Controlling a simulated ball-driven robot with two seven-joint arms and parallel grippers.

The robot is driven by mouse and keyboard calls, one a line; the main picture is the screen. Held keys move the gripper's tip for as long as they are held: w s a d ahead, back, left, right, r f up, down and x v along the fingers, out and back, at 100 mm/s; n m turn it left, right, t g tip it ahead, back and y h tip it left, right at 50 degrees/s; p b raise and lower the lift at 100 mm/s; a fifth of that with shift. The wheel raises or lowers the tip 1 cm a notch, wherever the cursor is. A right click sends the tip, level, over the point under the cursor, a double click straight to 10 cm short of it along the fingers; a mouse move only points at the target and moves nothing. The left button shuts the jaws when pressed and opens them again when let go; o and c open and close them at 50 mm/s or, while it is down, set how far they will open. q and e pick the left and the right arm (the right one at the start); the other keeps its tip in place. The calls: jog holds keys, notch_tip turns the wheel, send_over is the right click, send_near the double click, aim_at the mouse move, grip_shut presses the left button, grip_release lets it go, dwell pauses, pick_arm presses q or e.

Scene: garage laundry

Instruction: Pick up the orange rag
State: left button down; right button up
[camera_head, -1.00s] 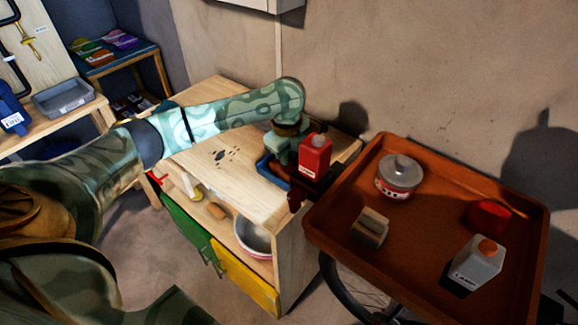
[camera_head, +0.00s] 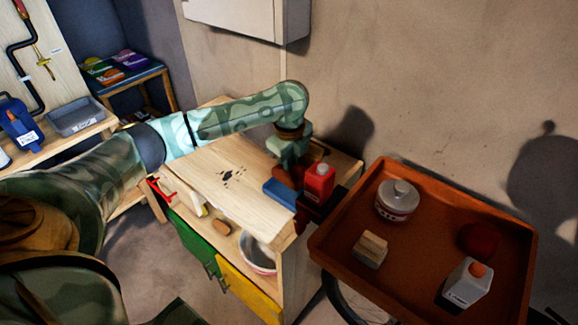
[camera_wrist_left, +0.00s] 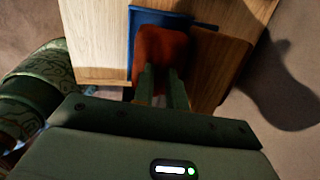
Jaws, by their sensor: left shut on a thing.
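The orange rag (camera_wrist_left: 160,48) shows in the left wrist view as a reddish-orange cloth over a flat blue thing (camera_wrist_left: 143,18) on the wooden bench. My left gripper (camera_wrist_left: 163,82) points down at the rag's near end, its fingers close together and shut on the rag. In the head view my left gripper (camera_head: 290,162) is over the bench's right end, and the rag (camera_head: 286,177) is mostly hidden behind it, above the blue thing (camera_head: 280,193).
A red bottle (camera_head: 319,183) stands just right of the gripper. An orange-brown tray (camera_head: 400,255) at the right holds a tin (camera_head: 397,203), a block (camera_head: 371,249) and a white bottle (camera_head: 467,283). The bench top (camera_head: 228,180) is largely clear left of the gripper.

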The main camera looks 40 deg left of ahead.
pick_arm(q)
jog(key=s+a+p, duration=0.1)
jog(key=s+p, duration=0.4)
jog(key=s, duration=1.4)
jog(key=shift+a+r, duration=0.15)
jog(key=shift+r, duration=0.1)
